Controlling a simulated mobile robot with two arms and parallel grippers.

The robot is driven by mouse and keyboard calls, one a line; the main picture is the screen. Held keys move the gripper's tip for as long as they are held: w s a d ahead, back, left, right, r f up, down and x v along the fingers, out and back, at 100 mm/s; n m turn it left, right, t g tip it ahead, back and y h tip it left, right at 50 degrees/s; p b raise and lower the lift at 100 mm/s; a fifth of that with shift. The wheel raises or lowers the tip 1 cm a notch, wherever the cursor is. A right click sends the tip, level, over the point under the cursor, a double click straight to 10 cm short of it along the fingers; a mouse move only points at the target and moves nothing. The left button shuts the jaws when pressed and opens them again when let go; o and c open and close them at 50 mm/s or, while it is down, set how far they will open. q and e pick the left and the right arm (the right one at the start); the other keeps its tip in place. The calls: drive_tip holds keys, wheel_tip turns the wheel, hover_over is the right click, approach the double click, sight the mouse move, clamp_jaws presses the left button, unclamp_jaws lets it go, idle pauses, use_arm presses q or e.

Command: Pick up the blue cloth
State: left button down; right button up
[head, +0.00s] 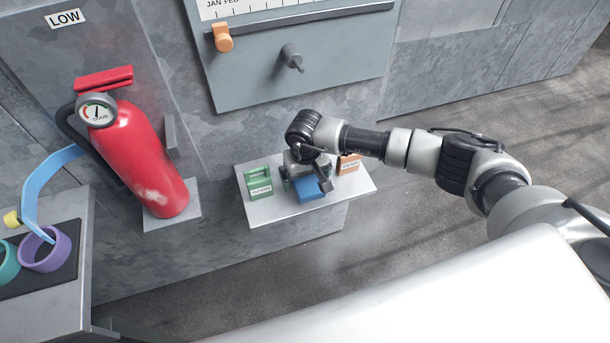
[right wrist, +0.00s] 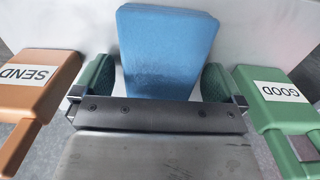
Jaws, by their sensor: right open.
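The blue cloth (head: 311,190) lies as a flat folded block on a small grey shelf (head: 272,212). It also shows in the right wrist view (right wrist: 167,45). My right gripper (head: 307,183) is over the shelf at the cloth, and its body hides part of the cloth in the head view. In the right wrist view, its two green-padded fingers (right wrist: 159,72) are apart, one on each side of the cloth's near end. I cannot tell whether they touch it. My left gripper is not in view.
A red fire extinguisher (head: 142,160) stands left of the shelf. A board with pegs (head: 300,62) is behind. Rings (head: 46,250) stand at far left.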

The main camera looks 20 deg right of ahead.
drive_tip(key=c, duration=0.4)
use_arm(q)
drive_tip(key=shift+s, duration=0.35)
use_arm(e)
drive_tip(key=c, duration=0.5)
drive_tip(key=shift+c, duration=0.2)
drive_tip(key=shift+r, duration=0.45)
wheel_tip(320, 180, up, 3)
drive_tip(key=shift+w+f+b, duration=0.1)
drive_tip(key=shift+f+b, duration=0.05)
drive_tip(key=shift+b, duration=0.2)
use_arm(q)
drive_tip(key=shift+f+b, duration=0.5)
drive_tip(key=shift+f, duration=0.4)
use_arm(e)
drive_tip(key=s+d+r, duration=0.4)
drive_tip(key=s+r, duration=0.3)
drive_tip(key=s, duration=0.4)
drive_tip(key=shift+r, duration=0.25)
drive_tip(key=shift+d, duration=0.1)
